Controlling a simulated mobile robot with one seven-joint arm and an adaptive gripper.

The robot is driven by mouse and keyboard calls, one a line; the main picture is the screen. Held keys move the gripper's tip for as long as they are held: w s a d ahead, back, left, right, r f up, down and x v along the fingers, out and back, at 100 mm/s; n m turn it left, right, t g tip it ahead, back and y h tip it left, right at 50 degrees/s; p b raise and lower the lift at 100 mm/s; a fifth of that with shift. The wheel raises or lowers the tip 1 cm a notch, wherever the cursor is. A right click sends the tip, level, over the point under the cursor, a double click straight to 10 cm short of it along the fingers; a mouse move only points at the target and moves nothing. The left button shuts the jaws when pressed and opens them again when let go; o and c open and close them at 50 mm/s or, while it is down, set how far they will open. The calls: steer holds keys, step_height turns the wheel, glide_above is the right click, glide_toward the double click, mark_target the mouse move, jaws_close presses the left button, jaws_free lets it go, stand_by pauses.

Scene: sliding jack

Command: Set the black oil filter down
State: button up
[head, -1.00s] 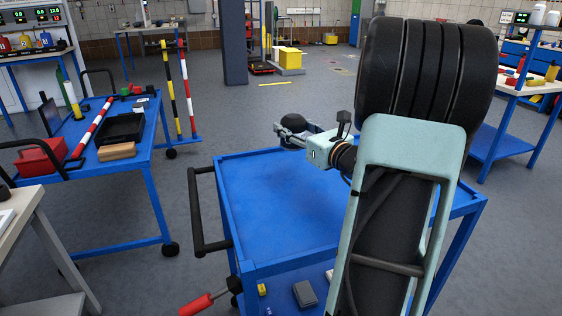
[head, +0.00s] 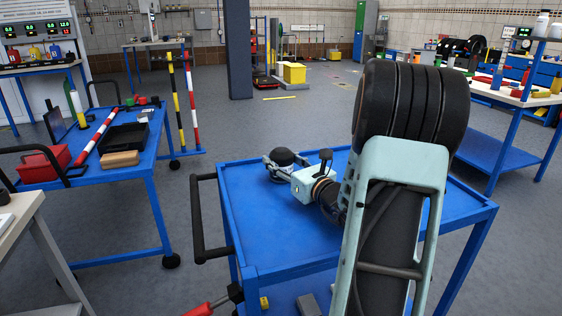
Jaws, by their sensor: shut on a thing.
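The black oil filter (head: 284,155) is a small dark round thing near the far left part of the blue trolley's top (head: 270,222). My gripper (head: 282,162) is shut on it, with fingers around its sides. The filter is low over the trolley top; I cannot tell whether its underside touches the surface. My wrist and gripper body hide part of the filter and the area right behind it.
The trolley top is otherwise bare, with a raised rim and a black handle (head: 198,220) on its left. My arm covers its right part.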

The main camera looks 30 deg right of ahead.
steer(key=shift+f, duration=0.1)
steer(key=o, duration=1.4)
steer(key=shift+s+r, duration=0.1)
steer(key=shift+r, duration=0.1)
steer(key=s+p, duration=0.2)
steer(key=s, duration=1)
steer(key=shift+f, duration=0.1)
steer(key=shift+w, duration=0.1)
